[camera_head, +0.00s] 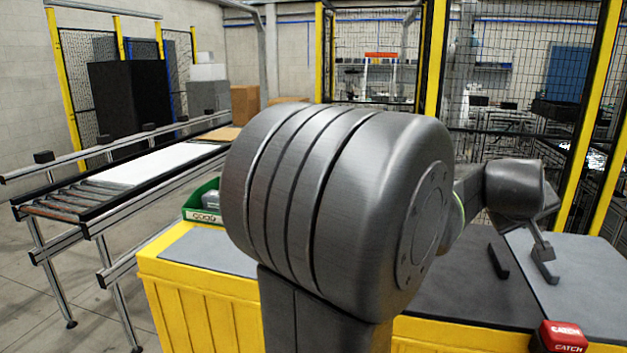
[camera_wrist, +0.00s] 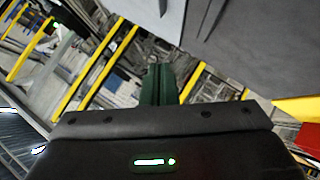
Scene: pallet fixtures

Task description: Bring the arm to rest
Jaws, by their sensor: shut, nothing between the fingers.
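My arm fills the middle of the head view, and its large dark joint hides much of the yellow-sided table (camera_head: 200,310). My gripper (camera_head: 546,268) is at the right of that view, over the light grey mat (camera_head: 590,290). In the wrist view, the dark green fingers of my gripper (camera_wrist: 157,82) stick up past the black wrist housing and are together. Nothing shows between them. A short dark strip (camera_head: 498,261) shows left of the gripper; I cannot tell whether it is an object or a shadow.
A dark mat (camera_head: 470,290) covers the table's middle. A red box (camera_head: 562,338) marked CATCH stands at the front right. A roller conveyor (camera_head: 150,165) runs at left. Yellow-framed mesh fencing (camera_head: 437,60) stands behind.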

